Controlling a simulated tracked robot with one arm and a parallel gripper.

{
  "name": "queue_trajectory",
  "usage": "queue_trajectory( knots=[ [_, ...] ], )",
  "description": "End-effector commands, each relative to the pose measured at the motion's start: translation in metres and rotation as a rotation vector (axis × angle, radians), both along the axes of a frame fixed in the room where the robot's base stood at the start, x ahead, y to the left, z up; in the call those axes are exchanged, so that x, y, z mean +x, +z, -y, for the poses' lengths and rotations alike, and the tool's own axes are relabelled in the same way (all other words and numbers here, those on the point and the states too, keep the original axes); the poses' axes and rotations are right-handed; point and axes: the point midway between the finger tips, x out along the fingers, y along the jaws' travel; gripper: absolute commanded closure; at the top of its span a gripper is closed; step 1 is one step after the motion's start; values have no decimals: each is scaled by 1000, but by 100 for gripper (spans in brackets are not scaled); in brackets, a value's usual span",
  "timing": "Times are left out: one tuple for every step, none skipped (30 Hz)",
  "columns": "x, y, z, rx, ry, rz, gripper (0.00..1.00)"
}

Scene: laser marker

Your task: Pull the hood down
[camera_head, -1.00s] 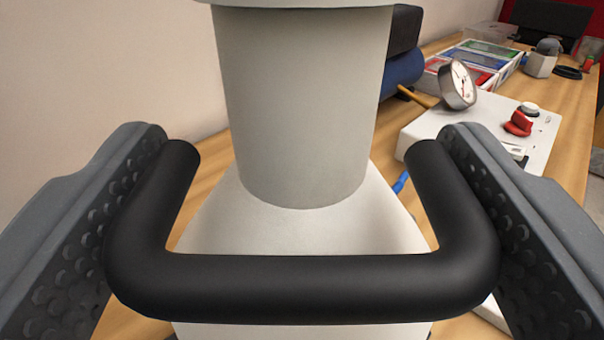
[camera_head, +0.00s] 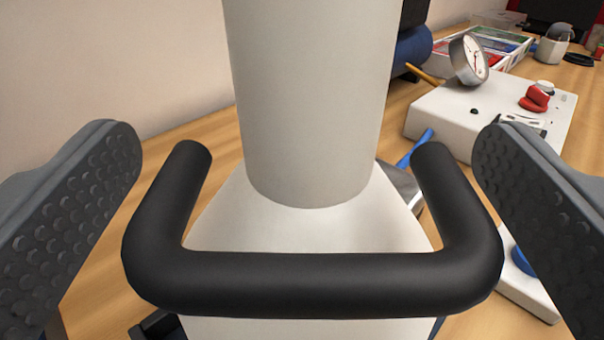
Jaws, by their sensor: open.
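The hood (camera_head: 309,110) is a pale grey cylinder in the middle of the view, above a wider white flared part (camera_head: 310,232). A black U-shaped handle (camera_head: 318,284) crosses in front of it, its two arms reaching back on either side. My gripper (camera_head: 308,160) is open, with one dark grey studded finger to the left of the handle and one to the right. Both fingers stand apart from the handle, with a gap on each side. The top of the hood is out of frame.
On the wooden table (camera_head: 404,97) at the right are a white box (camera_head: 445,115) with a red knob (camera_head: 535,98), a round gauge (camera_head: 470,58), a blue cylinder (camera_head: 412,48) and a tray of coloured items (camera_head: 490,45). A plain wall (camera_head: 110,60) rises at the left.

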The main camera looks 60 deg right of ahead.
Motion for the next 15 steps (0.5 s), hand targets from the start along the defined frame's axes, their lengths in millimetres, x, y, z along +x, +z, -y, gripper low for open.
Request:
queue_trajectory(
  knots=[
    [-1,0,-3,0,1,0,4],
    [-2,0,-5,0,1,0,4],
    [-4,0,-9,0,1,0,4],
    [-6,-1,-12,1,1,-1,4],
    [-8,-1,-16,2,2,-2,4],
    [-12,-2,-21,3,3,-5,4],
    [-14,-3,-26,3,3,-5,4],
    [-17,-3,-31,3,4,-5,4],
    [-20,-2,-37,2,4,-2,4],
    [-23,-1,-42,2,4,-1,4],
    [-26,0,-46,1,3,0,4],
    [-30,-1,-53,1,3,0,4],
    [-33,-1,-57,2,2,-1,4],
    [-35,-1,-62,2,3,-1,4],
    [-39,-2,-69,2,4,-2,4]
  ],
)
